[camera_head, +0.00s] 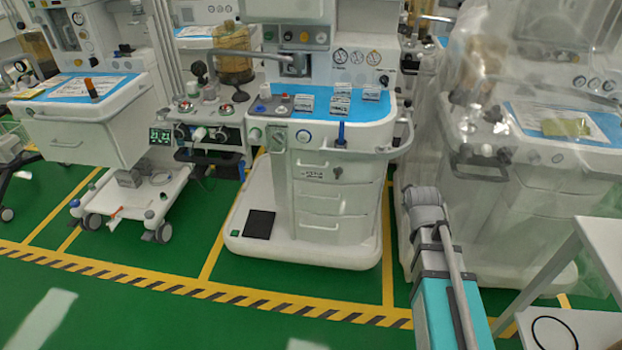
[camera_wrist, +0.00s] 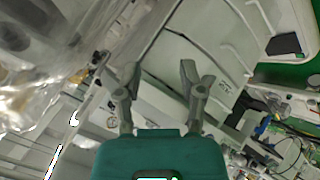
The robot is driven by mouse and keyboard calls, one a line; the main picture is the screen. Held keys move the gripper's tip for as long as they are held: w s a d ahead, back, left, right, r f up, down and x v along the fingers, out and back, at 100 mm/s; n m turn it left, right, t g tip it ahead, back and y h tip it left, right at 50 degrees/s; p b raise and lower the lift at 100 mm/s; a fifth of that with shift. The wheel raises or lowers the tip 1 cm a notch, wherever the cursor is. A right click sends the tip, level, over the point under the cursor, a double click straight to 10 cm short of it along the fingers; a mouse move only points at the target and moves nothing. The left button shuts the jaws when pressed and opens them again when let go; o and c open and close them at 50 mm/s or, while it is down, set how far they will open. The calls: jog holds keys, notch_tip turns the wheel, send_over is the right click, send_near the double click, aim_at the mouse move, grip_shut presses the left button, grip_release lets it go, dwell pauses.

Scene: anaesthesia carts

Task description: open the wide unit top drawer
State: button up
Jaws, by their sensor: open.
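A white anaesthesia unit stands in the middle of the head view, with several drawers stacked in its front. Its top drawer (camera_head: 338,168) looks shut flush and carries a small dark label and lock. My gripper (camera_wrist: 159,80) shows in the wrist view with its two grey fingers spread and nothing between them. Beyond the fingers are pale, tilted drawer fronts (camera_wrist: 207,45), apart from the fingertips as far as I can tell. In the head view my teal arm reaches forward at the lower right, and the gripper itself cannot be made out.
Another white cart (camera_head: 75,140) with one drawer stands at the left. A unit under clear plastic sheeting (camera_head: 545,160) stands close on the right. A white table (camera_head: 590,260) is at the lower right. The green floor (camera_head: 130,300) in front is clear, with a yellow-black striped line.

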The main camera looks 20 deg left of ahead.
jog(key=w+a+f+n+t+y+b, duration=0.2)
jog(key=a+f+n+b, duration=0.15)
jog(key=a+b, duration=0.35)
jog(key=w+a+f+n+t+y+b, duration=0.1)
jog(key=a+f+n+t+y+b, duration=0.2)
jog(key=a+b, duration=0.4)
jog(key=n+t+y+b, duration=0.1)
jog(key=n+y+b, duration=0.4)
jog(key=n+b, duration=0.4)
send_near(311, 167)
jog(key=s+d+f+b, duration=0.1)
jog(key=s+d+f, duration=0.1)
jog(key=s, duration=0.1)
jog(key=shift+w+r+m, duration=0.2)
jog(key=shift+r+m, duration=0.05)
jog(key=shift+w, duration=0.1)
jog(key=x, duration=0.4)
jog(key=p+x, duration=0.1)
jog(key=x, duration=0.4)
jog(key=p+x, duration=0.1)
jog(key=x, duration=0.3)
jog(key=shift+w+a+r, duration=0.2)
jog(key=shift+a+r, duration=0.1)
jog(key=shift+r, duration=0.1)
grip_shut()
